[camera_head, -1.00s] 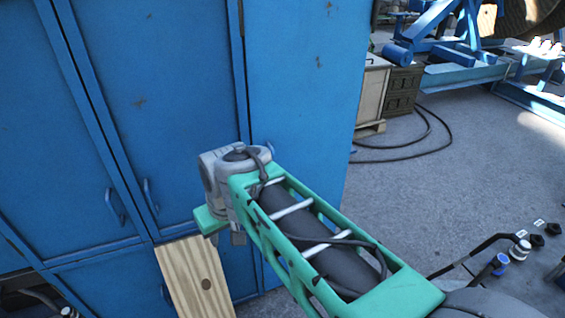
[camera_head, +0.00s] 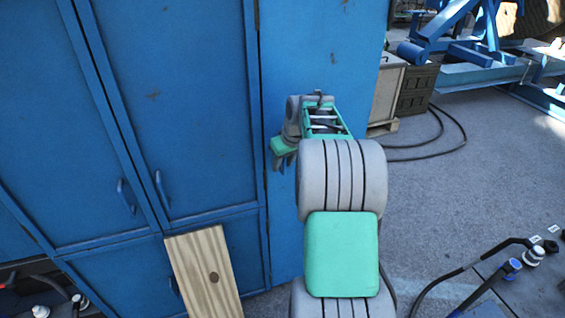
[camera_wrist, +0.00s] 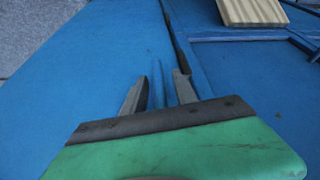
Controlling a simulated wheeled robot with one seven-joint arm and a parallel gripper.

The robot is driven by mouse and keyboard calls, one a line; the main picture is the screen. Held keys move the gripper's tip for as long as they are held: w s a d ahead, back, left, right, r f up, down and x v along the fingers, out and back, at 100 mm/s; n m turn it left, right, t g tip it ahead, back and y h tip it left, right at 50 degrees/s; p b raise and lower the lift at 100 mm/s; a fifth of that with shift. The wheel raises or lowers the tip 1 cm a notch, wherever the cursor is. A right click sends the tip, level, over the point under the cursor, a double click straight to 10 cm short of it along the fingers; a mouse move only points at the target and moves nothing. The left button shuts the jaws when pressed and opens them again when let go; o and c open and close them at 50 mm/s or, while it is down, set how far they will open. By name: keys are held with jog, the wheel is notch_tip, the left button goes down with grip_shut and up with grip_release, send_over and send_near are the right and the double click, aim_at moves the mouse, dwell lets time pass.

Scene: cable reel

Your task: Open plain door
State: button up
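The plain blue door (camera_head: 322,45) is the tall smooth panel at the right end of the blue cabinet. It looks closed. It also fills much of the wrist view (camera_wrist: 95,75). My gripper (camera_head: 284,162) is in front of this door, near its left edge. In the wrist view my gripper (camera_wrist: 160,76) is open, with its two grey fingers apart. A thin upright blue handle (camera_wrist: 157,86) shows between the fingers. I cannot tell whether either finger touches it. In the head view my wrist hides this handle.
Two other cabinet doors with handles (camera_head: 162,190) are to the left. A wooden board (camera_head: 204,275) leans against the lower cabinet. Crates (camera_head: 416,88) and a black cable (camera_head: 462,140) lie to the right. Grey floor (camera_head: 430,210) there is mostly clear.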

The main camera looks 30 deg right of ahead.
jog(key=shift+w+f, duration=0.1)
jog(key=shift+f, duration=0.05)
jog(key=shift+c, duration=0.5)
grip_shut()
dwell(0.9)
